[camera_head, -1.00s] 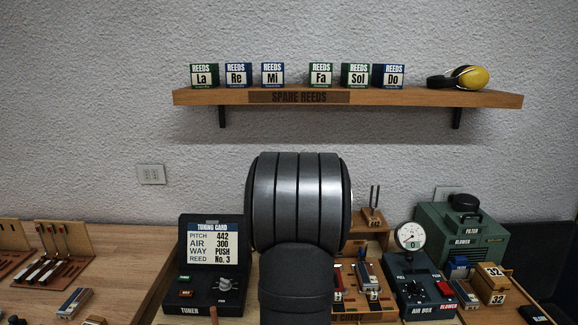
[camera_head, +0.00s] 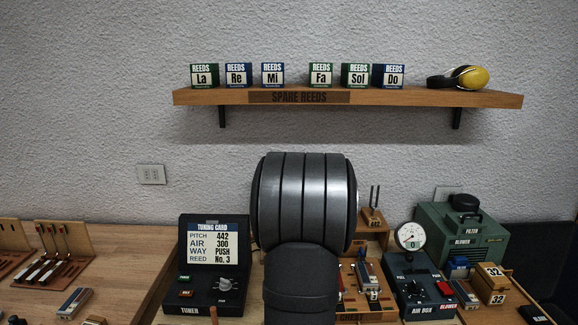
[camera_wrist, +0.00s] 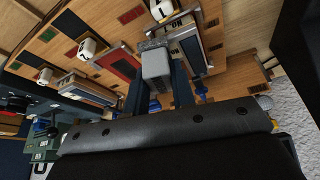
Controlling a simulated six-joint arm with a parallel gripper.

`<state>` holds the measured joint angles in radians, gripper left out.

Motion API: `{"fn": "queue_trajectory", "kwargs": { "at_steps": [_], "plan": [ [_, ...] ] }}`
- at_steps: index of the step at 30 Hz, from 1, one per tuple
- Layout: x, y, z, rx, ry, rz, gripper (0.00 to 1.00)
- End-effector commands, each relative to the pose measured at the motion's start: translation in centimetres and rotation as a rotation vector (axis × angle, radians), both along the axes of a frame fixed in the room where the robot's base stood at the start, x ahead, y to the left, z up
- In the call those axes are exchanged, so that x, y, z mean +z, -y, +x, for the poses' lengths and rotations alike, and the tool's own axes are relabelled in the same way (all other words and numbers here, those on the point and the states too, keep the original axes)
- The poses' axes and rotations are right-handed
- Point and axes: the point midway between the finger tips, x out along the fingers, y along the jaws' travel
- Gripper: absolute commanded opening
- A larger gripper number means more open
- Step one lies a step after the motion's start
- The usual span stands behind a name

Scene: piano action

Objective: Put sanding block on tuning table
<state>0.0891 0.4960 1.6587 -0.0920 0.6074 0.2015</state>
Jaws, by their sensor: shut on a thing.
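My gripper (camera_wrist: 157,85) shows in the wrist view, its two dark fingers shut on a small grey block (camera_wrist: 155,62). I cannot tell for certain whether this is the sanding block; no label on it is readable. In the head view my arm hides the gripper and the middle of the bench. A wooden table (camera_head: 484,314) at the right holds the tuner (camera_head: 214,270) and the air box (camera_head: 417,285); I take it as the tuning table.
A separate wooden bench (camera_head: 130,275) lies left, with reed racks (camera_head: 62,245). The chest (camera_head: 350,318), tuning fork (camera_head: 373,215) and green blower (camera_head: 465,238) crowd the right table. A shelf (camera_head: 400,97) with reed boxes hangs above. Numbered parts and coloured tiles fill the wrist view.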

Motion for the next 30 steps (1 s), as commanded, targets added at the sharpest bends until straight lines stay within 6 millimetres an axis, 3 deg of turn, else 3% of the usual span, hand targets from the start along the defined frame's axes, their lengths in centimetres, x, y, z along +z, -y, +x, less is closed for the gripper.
{"fn": "queue_trajectory", "kwargs": {
  "at_steps": [26,30],
  "plan": [
    [0.1,-6.1,0.0,0.521,0.009,0.002,0.00],
    [2.2,-7.2,1.7,0.526,0.013,0.000,0.00]
  ]
}}
